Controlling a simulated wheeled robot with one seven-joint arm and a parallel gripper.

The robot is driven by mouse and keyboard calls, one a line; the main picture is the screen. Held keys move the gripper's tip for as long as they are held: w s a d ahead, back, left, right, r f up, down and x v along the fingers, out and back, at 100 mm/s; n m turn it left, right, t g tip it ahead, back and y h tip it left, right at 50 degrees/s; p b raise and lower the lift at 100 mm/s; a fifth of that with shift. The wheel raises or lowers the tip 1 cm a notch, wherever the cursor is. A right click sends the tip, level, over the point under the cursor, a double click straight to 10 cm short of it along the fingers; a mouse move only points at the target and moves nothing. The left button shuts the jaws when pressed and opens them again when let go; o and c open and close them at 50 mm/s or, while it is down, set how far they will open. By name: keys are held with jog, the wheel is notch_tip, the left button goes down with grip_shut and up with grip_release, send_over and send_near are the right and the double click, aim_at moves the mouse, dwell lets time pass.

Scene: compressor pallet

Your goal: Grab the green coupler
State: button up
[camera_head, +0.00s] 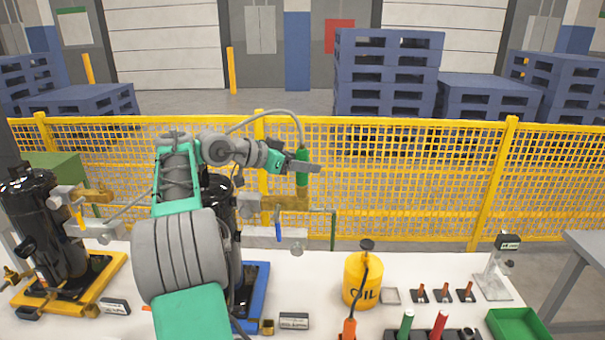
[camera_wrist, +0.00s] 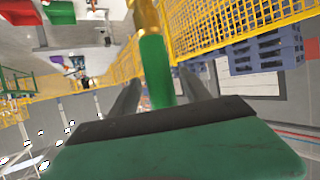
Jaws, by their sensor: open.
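The green coupler (camera_head: 302,168) stands upright above a brass fitting (camera_head: 291,200), with a grey hose (camera_head: 283,112) arching from its top. My gripper (camera_head: 306,163) is at the coupler's height, its fingers reaching beside it. In the wrist view the green coupler (camera_wrist: 155,62) lies between the two open fingers of my gripper (camera_wrist: 158,80), with the brass end beyond it. Gaps show on both sides, so the fingers appear apart from it. My arm hides part of the black compressor behind it.
A second black compressor (camera_head: 45,225) stands on a yellow base at left. A yellow oil can (camera_head: 362,280), a rack with green and red handles (camera_head: 438,325) and a green tray (camera_head: 517,324) are at right. A yellow mesh fence (camera_head: 410,180) runs behind the table.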

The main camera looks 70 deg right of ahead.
jog(key=shift+c, duration=0.5)
grip_shut()
